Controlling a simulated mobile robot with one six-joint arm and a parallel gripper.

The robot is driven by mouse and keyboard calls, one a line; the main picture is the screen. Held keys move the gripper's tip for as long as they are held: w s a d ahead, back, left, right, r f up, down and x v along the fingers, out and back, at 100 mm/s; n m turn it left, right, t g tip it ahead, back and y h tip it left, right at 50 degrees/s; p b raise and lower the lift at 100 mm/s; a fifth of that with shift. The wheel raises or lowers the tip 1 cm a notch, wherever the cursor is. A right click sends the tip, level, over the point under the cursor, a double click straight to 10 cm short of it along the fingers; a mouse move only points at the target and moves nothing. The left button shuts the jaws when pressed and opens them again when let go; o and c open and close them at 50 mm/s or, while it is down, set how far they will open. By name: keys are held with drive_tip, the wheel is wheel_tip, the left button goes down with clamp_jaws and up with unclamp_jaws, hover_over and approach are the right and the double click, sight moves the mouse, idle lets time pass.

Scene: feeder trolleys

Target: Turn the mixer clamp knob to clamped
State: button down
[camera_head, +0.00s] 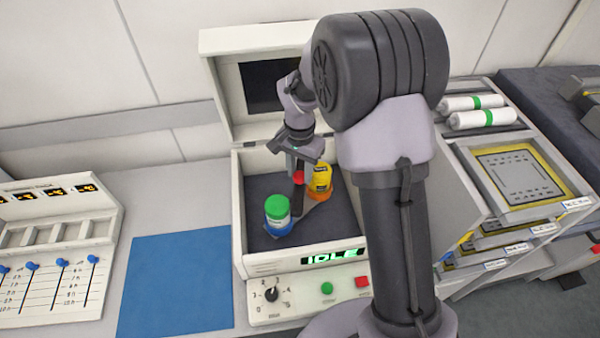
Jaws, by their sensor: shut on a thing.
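The mixer (239,215) is a white box with its lid raised and a dark inside. The clamp knob (298,178) is red and sits in the middle of the mixer, between two jars. My gripper (298,170) points down into the mixer and is shut on the red knob, hiding much of it. The knob's exact turn angle cannot be told.
The front panel shows IDLE (335,256), a black dial (271,294), a green button (327,288) and a red button (362,282). A blue mat (176,285) lies left. A rack with trays (520,175) stands right. My arm covers the mixer's right side.

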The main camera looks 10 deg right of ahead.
sight(300, 175)
drive_tip(key=m+b, duration=0.1)
drive_tip(key=m, duration=0.3)
drive_tip(key=shift+m, duration=0.3)
drive_tip(key=shift+m+b, duration=0.8)
drive_tip(key=shift+m, duration=0.8)
drive_tip(key=shift+r, duration=0.1)
drive_tip(key=c, duration=1)
unclamp_jaws()
drive_tip(key=shift+o, duration=0.2)
wheel_tip(300, 175, up, 17)
drive_tip(key=p, duration=0.5)
drive_tip(key=shift+r, duration=0.15)
